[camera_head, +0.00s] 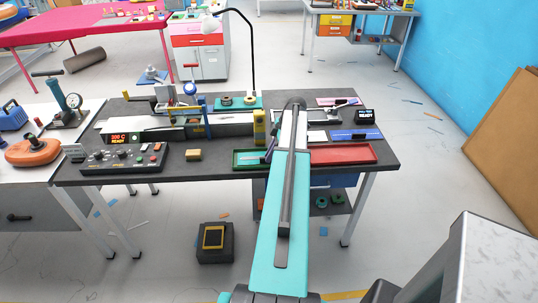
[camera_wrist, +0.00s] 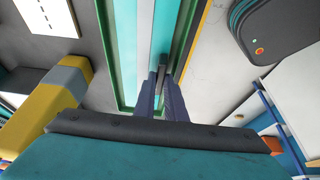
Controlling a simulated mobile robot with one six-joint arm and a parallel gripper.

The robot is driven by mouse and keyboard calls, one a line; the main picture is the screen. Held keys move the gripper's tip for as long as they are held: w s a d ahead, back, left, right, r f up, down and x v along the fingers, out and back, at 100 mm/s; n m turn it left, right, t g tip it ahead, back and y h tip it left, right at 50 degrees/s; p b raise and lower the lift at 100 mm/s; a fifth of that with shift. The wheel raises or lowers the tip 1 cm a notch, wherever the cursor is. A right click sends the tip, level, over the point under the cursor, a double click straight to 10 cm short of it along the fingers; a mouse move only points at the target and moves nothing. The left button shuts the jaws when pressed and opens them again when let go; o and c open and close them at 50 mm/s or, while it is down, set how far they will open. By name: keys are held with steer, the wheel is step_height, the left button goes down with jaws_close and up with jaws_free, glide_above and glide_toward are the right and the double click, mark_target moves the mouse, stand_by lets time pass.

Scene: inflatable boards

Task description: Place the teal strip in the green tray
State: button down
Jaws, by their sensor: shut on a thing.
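The green tray (camera_head: 236,166) lies near the front edge of the dark workbench, partly hidden by my arm. In the wrist view, its long green rim (camera_wrist: 107,40) runs away from my gripper. A long teal strip (camera_wrist: 165,28) shows between the tray's rims, lengthwise along it. My gripper (camera_wrist: 161,76) has its dark blue fingers close together at the strip's near end, shut on it. Whether the strip rests on the tray floor or hangs just above it, I cannot tell. In the head view my gripper (camera_head: 270,149) is over the tray's right part.
A red tray (camera_head: 355,153) lies to the right. A yellow and grey block (camera_wrist: 62,90) stands left of the tray in the wrist view. A control box (camera_head: 124,157) and a small tan block (camera_head: 194,155) sit to the left, with bare bench around the block.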

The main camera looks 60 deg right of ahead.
steer(key=shift+f, duration=0.15)
steer(key=c, duration=1.8)
jaws_free()
steer(key=shift+r, duration=0.3)
steer(key=shift+b+v, duration=2.05)
steer(key=shift+v, duration=3.85)
steer(key=shift+w, duration=0.1)
